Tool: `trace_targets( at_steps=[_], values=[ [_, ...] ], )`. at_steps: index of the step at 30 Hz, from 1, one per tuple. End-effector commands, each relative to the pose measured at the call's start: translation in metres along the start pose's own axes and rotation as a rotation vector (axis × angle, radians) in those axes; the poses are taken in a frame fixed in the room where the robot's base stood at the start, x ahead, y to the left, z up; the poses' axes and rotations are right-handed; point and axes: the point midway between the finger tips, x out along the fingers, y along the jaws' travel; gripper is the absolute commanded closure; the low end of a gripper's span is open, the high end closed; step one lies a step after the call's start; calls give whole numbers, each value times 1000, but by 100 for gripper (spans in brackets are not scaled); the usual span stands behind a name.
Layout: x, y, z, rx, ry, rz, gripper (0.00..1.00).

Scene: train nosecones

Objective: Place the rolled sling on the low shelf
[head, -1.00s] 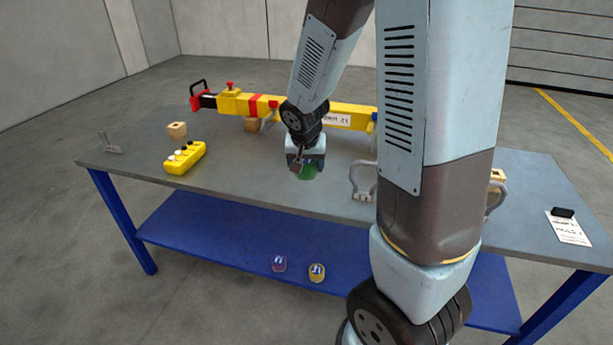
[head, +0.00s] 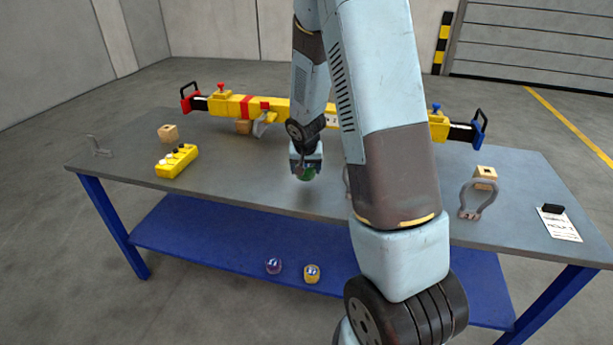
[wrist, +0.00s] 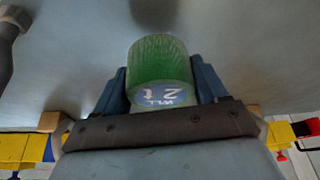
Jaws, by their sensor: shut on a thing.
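The rolled sling is a green roll (wrist: 160,65) with a blue and white label reading "WLL 2 t". In the wrist view it sits between the two fingers of my gripper (wrist: 161,84), which is shut on it. The low shelf (head: 200,233) is the blue board beneath the table. Two other rolls, one purple (head: 273,266) and one yellow (head: 312,274), sit on it near its front edge.
A yellow beam (head: 280,105) lies along the table's back. A yellow control box (head: 177,161), wooden blocks (head: 168,133) and a grey shackle (head: 478,199) stand on the table. The table's front edge overhangs the shelf. The shelf's left part is clear.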

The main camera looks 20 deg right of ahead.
Motion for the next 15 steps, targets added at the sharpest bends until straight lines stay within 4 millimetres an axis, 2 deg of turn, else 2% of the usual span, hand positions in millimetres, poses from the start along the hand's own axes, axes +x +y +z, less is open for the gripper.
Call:
trace_targets(
  at_steps=[5, 12, 15],
  values=[
    [9, 2, -2, 1, -1, 0, 66],
    [34, 1, 8, -1, -1, 0, 66],
    [37, 1, 9, -1, 0, -1, 66]
  ],
)
